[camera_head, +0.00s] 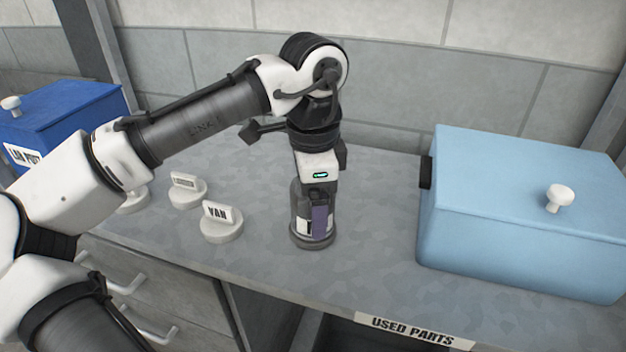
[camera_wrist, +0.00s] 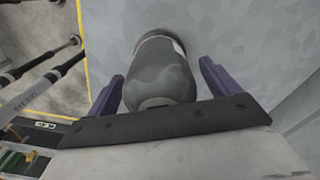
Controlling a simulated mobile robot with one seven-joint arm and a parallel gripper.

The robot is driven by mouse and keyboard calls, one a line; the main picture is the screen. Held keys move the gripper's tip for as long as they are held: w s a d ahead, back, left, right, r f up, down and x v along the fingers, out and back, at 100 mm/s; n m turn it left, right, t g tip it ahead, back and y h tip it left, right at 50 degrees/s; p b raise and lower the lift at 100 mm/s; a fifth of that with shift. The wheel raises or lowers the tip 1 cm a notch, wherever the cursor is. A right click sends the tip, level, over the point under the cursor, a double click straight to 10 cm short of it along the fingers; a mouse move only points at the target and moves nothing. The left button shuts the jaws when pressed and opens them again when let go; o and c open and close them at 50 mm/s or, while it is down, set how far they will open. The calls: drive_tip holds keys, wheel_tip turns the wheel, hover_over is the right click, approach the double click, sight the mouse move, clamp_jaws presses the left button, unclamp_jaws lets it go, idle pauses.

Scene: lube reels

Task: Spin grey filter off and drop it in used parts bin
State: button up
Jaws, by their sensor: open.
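The grey filter (camera_head: 299,228) stands upright on the grey worktop, on a round dark base, with a white label on its side. It also shows in the wrist view (camera_wrist: 160,72). My gripper (camera_head: 311,214) points down over it. Its purple fingers are open on either side of the filter, and the wrist view (camera_wrist: 161,72) shows a gap at each finger. The used parts bin's label (camera_head: 415,331) is on the worktop's front edge, above a dark opening (camera_head: 365,341). The inside of that opening is mostly out of view.
A light blue lidded box (camera_head: 520,240) with a white knob stands on the right. A dark blue lidded box (camera_head: 65,120) is at the far left. Round tagged stands, one reading VAN (camera_head: 221,228), are left of the filter. Drawers (camera_head: 165,305) are below the worktop.

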drive_tip(key=shift+f, duration=0.2)
drive_tip(key=shift+c, duration=0.2)
drive_tip(key=c, duration=1.2)
drive_tip(key=n+p, duration=0.1)
drive_tip(key=n, duration=0.2)
drive_tip(key=shift+r+p, duration=0.2)
drive_tip(key=shift+p, duration=0.15)
drive_tip(key=shift+f+n, duration=0.2)
drive_tip(key=shift+n, duration=0.9)
drive_tip(key=shift+p, duration=0.35)
drive_tip(key=n+p, duration=0.1)
drive_tip(key=n, duration=0.1)
drive_tip(key=shift+r+n, duration=0.15)
drive_tip(key=shift+n, duration=0.15)
drive_tip(key=shift+f+n+p, duration=0.2)
drive_tip(key=shift+n+p, duration=0.25)
drive_tip(key=shift+n, duration=0.85)
